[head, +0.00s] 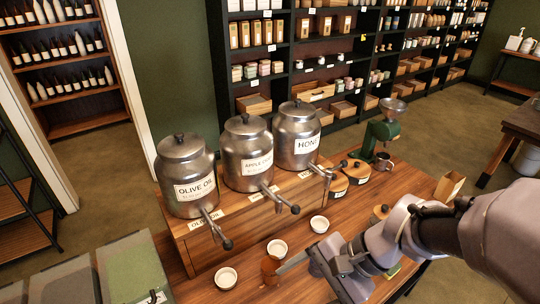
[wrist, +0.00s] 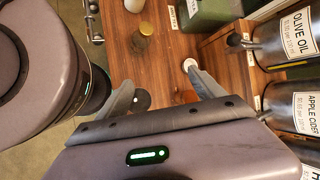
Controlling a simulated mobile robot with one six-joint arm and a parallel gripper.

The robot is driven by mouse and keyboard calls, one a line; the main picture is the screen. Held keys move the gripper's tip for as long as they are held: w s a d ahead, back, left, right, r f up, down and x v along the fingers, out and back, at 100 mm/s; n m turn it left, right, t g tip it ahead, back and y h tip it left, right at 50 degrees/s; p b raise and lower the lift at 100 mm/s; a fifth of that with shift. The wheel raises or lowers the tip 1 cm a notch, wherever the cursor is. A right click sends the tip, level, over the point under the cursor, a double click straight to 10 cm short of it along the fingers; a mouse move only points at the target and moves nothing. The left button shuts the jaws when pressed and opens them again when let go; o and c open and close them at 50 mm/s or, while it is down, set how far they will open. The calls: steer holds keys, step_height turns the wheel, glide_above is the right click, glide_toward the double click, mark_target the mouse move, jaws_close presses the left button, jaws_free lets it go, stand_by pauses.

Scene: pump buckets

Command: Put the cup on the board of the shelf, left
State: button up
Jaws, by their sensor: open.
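My gripper (head: 300,262) is low over the wooden counter, its fingers pointing left; they stand apart with nothing between them in the wrist view (wrist: 160,80). An amber-brown vessel (head: 270,270) is close to the fingertips in the head view; I cannot tell whether they touch. A small dark cup (head: 382,161) stands by the green grinder. Which vessel is the task's cup is unclear. A dark shelf rack with wooden boards (head: 15,200) is at the far left. A bottle shelf (head: 80,128) stands at the back left.
Three metal dispensers (head: 243,150) stand on a wooden riser, their taps reaching over the counter. Small white dishes (head: 225,278) lie before them. Green-grey bins (head: 60,285) are lower left.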

steer(key=w+d+f+m+t+y+p, duration=0.1)
steer(key=w+f+m+t+y+p, duration=0.1)
steer(key=w+f+m+y, duration=0.4)
steer(key=m+t+h+p, duration=0.1)
steer(key=m+t+p, duration=0.1)
steer(key=m+t, duration=0.5)
glide_toward(264, 262)
steer(key=w+a+m+b, duration=0.1)
steer(key=w+a+m+g+b, duration=0.1)
steer(key=a, duration=0.1)
steer(key=shift+w+f+g+b, duration=0.15)
steer(key=shift+w+g+b, duration=0.15)
steer(key=shift+w, duration=0.05)
steer(key=b+x, duration=0.1)
steer(key=x, duration=0.4)
steer(key=shift+w+a+f, duration=0.1)
steer(key=shift+a+f, duration=0.1)
steer(key=shift+a, duration=0.1)
steer(key=shift+w+a, duration=0.2)
steer(key=shift+w, duration=0.05)
